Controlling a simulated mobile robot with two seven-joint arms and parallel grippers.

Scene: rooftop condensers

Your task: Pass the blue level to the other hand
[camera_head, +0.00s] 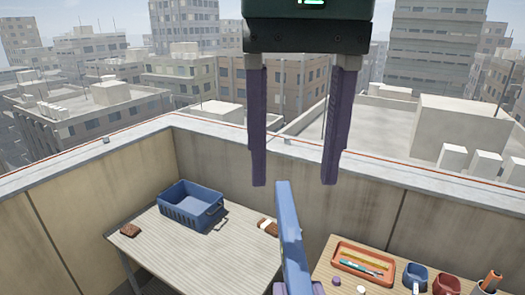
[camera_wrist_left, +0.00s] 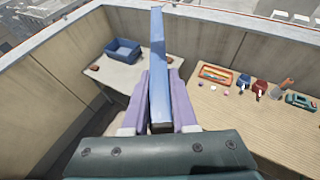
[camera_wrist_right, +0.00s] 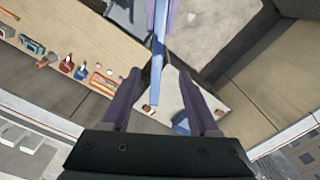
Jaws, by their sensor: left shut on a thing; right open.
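The blue level (camera_head: 291,235) is a long blue bar held upright in the middle of the head view. My left gripper (camera_head: 293,289) is shut on its lower part; only the fingertips show at the bottom edge. In the left wrist view the level (camera_wrist_left: 158,60) stands up from between the purple fingers of that gripper (camera_wrist_left: 158,105). My right gripper (camera_head: 297,182) is open, pointing down from above, its fingers apart and above the level's top end. In the right wrist view the level (camera_wrist_right: 158,65) reaches toward the gap between the open fingers (camera_wrist_right: 165,95) of that gripper.
A blue crate (camera_head: 190,207) stands on the left table (camera_head: 190,258), with a brown block (camera_head: 130,230) beside it. A parapet wall (camera_head: 330,205) runs behind.

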